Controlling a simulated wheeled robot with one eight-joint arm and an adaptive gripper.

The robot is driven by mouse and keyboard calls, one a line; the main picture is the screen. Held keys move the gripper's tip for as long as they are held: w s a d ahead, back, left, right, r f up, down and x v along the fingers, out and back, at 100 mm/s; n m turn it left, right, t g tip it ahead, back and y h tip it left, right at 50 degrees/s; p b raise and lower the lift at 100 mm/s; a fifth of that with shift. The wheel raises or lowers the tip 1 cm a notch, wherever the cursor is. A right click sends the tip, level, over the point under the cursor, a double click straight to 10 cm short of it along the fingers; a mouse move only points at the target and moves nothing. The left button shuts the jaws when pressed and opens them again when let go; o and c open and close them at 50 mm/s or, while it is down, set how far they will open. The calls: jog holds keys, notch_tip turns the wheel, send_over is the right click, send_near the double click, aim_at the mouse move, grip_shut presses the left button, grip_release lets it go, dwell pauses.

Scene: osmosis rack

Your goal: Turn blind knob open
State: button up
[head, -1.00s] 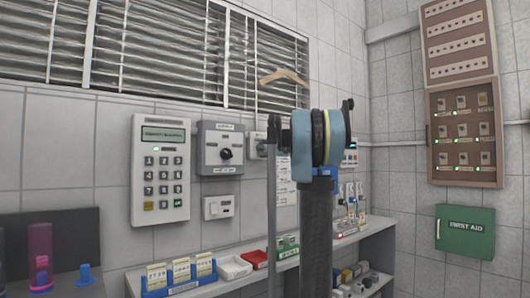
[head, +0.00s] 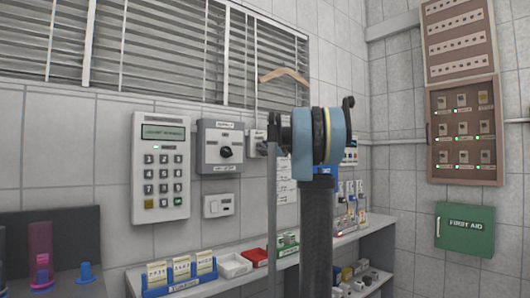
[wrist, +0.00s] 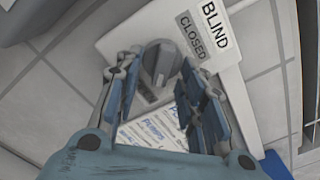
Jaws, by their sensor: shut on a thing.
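In the wrist view a grey blind knob (wrist: 158,62) sits on a white plate with the labels BLIND and CLOSED. My gripper (wrist: 161,72) is around the knob, with one blue-padded finger on each side, shut on it. Exact finger contact is partly hidden. In the head view my arm hides my fingers and I cannot make out the knob. A white box (head: 257,143) beside my arm is partly covered. The window blind (head: 165,55) hangs at the upper left, its slats showing as separate lines with gaps between them.
A keypad (head: 161,168), a grey control box with a black knob (head: 221,146) and a switch plate (head: 218,206) are on the wall to the left. A shelf (head: 345,240) below holds trays and bottles. A green first aid box (head: 465,230) hangs on the right wall.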

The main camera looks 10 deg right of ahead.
jog(key=shift+c, duration=0.2)
jog(key=o, duration=1)
jog(key=shift+a+f, duration=0.1)
jog(key=shift+c, duration=0.2)
jog(key=v, duration=1.1)
jog(key=shift+s+d, duration=0.25)
jog(key=shift+s, duration=0.1)
